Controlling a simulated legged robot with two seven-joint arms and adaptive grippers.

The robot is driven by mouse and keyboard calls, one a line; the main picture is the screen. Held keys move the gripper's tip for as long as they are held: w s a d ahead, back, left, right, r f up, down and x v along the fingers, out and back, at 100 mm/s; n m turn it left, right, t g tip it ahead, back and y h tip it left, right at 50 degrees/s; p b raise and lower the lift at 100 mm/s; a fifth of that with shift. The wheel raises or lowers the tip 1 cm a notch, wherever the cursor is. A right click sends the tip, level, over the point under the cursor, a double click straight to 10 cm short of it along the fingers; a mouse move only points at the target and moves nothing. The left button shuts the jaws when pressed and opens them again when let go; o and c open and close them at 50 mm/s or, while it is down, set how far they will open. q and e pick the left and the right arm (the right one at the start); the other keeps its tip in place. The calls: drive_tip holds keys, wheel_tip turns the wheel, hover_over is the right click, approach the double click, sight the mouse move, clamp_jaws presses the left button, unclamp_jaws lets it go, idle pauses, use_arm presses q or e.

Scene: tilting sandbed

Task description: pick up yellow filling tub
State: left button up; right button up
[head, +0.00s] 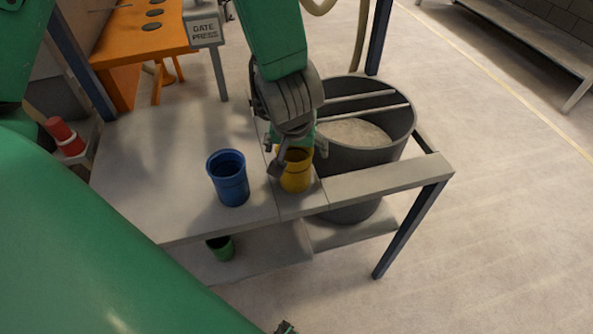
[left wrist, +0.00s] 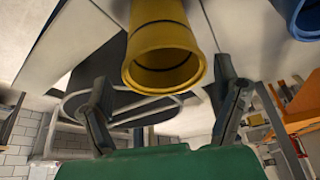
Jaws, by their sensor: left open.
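The yellow filling tub (head: 297,178) stands upright near the front right of the grey table. My left gripper (head: 296,158) is open above it, with its fingers to either side of the tub's upper part and partly covering it. In the left wrist view the yellow tub (left wrist: 158,40) hangs in from the top, with its open mouth towards the camera. The left gripper's fingers (left wrist: 165,95) are spread, one to each side below the tub's rim. I cannot tell whether either finger touches it. My right gripper is not clearly seen.
A blue tub (head: 230,180) stands just left of the yellow one. A large dark bin (head: 345,155) with crossbars is close on the right. A green tub (head: 221,247) is on the lower shelf. The grey table (head: 150,180) is clear to the left.

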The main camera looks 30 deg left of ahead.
sight(294, 154)
use_arm(q)
drive_tip(key=b+x, duration=0.1)
drive_tip(key=x, duration=0.2)
drive_tip(key=shift+w+f, duration=0.1)
drive_tip(key=shift+f, duration=0.3)
drive_tip(key=shift+a, duration=0.55)
drive_tip(key=shift+d, duration=0.1)
drive_tip(key=c, duration=1.1)
drive_tip(key=shift+d, duration=0.45)
drive_tip(key=shift+c, duration=0.3)
drive_tip(key=shift+a+r, duration=0.1)
